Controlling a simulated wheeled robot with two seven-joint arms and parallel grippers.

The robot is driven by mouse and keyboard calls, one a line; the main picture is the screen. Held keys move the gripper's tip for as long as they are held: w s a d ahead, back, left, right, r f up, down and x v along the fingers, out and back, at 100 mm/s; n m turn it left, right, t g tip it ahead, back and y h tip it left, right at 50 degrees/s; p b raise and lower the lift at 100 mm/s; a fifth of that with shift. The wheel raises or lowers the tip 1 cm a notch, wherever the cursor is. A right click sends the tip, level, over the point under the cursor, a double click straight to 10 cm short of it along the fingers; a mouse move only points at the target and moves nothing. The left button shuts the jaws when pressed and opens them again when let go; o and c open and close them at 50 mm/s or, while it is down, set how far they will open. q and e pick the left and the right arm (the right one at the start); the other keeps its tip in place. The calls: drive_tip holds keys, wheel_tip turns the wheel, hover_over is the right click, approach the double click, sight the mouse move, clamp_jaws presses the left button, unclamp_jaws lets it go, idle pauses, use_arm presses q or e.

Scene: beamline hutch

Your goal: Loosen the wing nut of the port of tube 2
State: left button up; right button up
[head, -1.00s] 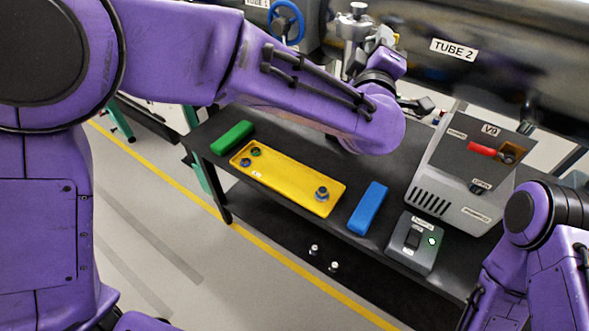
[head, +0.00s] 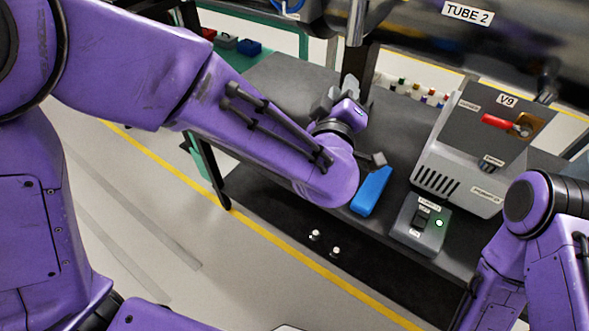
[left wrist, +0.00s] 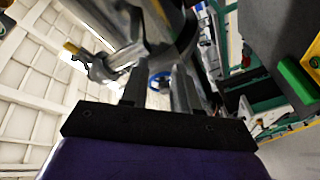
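Tube 2 (head: 520,50) is the large dark pipe at the upper right in the head view, under its label. A steel upright piece (head: 355,22) stands at the top edge, cut off by the frame. In the left wrist view a metal fitting (left wrist: 105,68) with a yellow part lies left of my fingers; I cannot make out the wing nut. My left gripper (head: 338,95) is below the steel piece, over the bench. The left wrist view shows its two fingers (left wrist: 160,85) apart, with nothing between them. My right gripper is out of frame.
The dark bench (head: 285,90) holds a blue block (head: 371,190), a switch box (head: 420,226) and the grey V9 box (head: 465,165). Several small bottles (head: 420,92) stand behind.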

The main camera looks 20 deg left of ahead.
use_arm(q)
drive_tip(key=s+a+f+g+b, duration=0.1)
drive_tip(key=a+f, duration=0.3)
drive_tip(key=f, duration=0.7)
drive_tip(key=s+a+f+m+g+b, duration=0.1)
drive_tip(key=a+f+g, duration=0.2)
drive_tip(key=f, duration=0.8)
drive_tip(key=shift+a+f+g+y, duration=0.35)
drive_tip(key=shift+a+g+y, duration=0.05)
drive_tip(key=shift+a, duration=0.35)
